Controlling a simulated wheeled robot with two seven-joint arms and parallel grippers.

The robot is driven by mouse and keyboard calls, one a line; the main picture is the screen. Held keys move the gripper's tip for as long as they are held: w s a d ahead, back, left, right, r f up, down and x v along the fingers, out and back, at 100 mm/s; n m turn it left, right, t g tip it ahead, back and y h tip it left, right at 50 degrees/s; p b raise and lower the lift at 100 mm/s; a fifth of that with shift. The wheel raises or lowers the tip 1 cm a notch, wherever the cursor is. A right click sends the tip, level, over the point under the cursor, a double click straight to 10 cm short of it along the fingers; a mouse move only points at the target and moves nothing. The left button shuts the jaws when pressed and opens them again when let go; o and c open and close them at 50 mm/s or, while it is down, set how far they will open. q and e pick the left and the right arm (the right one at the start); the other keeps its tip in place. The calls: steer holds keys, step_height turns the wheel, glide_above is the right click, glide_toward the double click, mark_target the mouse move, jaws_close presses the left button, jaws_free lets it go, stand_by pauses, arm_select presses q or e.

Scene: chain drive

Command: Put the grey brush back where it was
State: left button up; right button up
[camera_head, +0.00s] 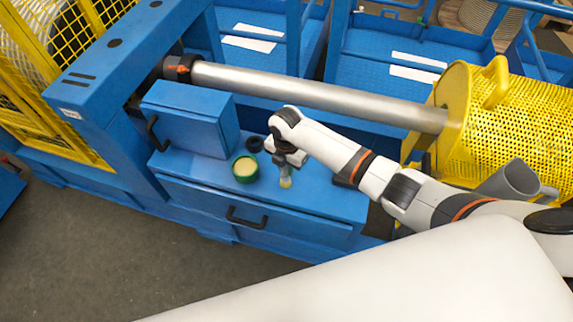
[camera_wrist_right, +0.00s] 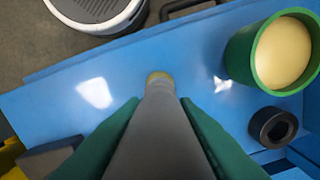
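My right gripper (camera_head: 287,166) is over the blue bench top, shut on the grey brush (camera_head: 286,181), whose pale yellow tip points down. In the right wrist view the grey brush (camera_wrist_right: 160,125) lies between the two green fingers (camera_wrist_right: 160,140), with its yellowish tip close to or on the blue surface; I cannot tell whether it touches. A green pot (camera_head: 245,169) with pale yellow contents stands just left of the gripper. It also shows in the wrist view (camera_wrist_right: 243,55). My left gripper is not in view.
A black ring (camera_head: 254,144) lies behind the pot. A blue cabinet (camera_head: 189,120) stands at the left of the blue bench (camera_head: 330,205). A metal shaft (camera_head: 310,92) runs behind, into a yellow mesh guard (camera_head: 510,110).

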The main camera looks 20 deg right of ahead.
steer(key=o, duration=0.4)
steer(key=shift+c, duration=0.2)
steer(key=shift+r, duration=0.1)
step_height(320, 180, up, 12)
steer(key=shift+r, duration=0.1)
stand_by(0.4)
